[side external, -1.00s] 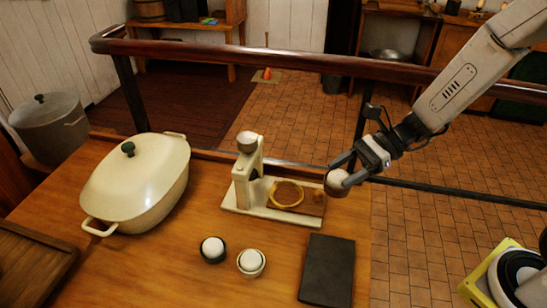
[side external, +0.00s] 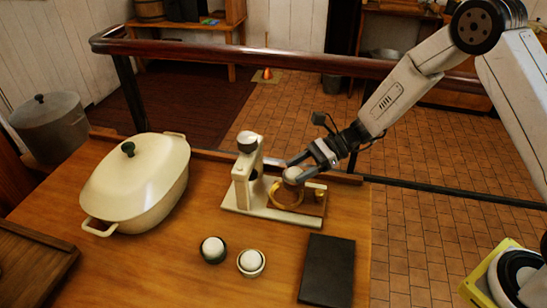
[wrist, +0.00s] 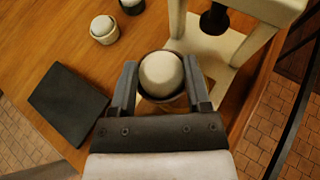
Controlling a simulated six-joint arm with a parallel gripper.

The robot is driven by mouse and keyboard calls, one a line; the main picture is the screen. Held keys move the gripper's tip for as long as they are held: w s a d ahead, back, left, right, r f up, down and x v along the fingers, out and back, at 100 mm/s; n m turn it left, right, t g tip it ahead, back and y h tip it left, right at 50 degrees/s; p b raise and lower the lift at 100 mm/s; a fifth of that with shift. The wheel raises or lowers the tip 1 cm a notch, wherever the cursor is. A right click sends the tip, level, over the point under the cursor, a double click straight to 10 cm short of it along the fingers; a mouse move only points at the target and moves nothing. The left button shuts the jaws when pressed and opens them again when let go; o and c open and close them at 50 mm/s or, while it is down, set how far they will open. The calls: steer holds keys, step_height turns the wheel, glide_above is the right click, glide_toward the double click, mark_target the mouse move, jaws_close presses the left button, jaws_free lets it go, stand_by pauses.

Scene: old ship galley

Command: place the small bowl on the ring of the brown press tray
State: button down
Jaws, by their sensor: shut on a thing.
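My gripper (side external: 294,172) is shut on a small bowl (side external: 291,181) that has a round white thing in it. The bowl is over the ring (side external: 287,201) of the brown press tray (side external: 313,206), in front of the press post. The side view does not clearly show whether the bowl touches the ring. In the wrist view, the dark fingers flank the bowl (wrist: 162,94), with its white filling (wrist: 161,73) on top; the bowl hides most of the ring below.
The cream press (side external: 243,180) stands just left of my gripper. Two more small bowls with white contents, one dark (side external: 213,256) and one pale (side external: 251,270), stand in front. A black flat slab (side external: 327,270) lies at right front. A large cream pot (side external: 137,185) stands left.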

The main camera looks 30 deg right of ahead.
mark_target(291, 194)
steer(key=shift+w+a+f, duration=0.2)
steer(key=shift+w+f, duration=0.7)
steer(key=shift+f, duration=0.15)
steer(key=shift+f, duration=0.1)
steer(key=shift+w+a+f, duration=0.1)
steer(key=shift+w+f, duration=0.05)
steer(key=shift+f, duration=0.05)
steer(key=shift+w+f, duration=0.1)
steer(key=shift+f, duration=1.45)
steer(key=shift+f, duration=0.15)
steer(key=shift+c, duration=0.2)
jaws_free()
steer(key=v, duration=1.2)
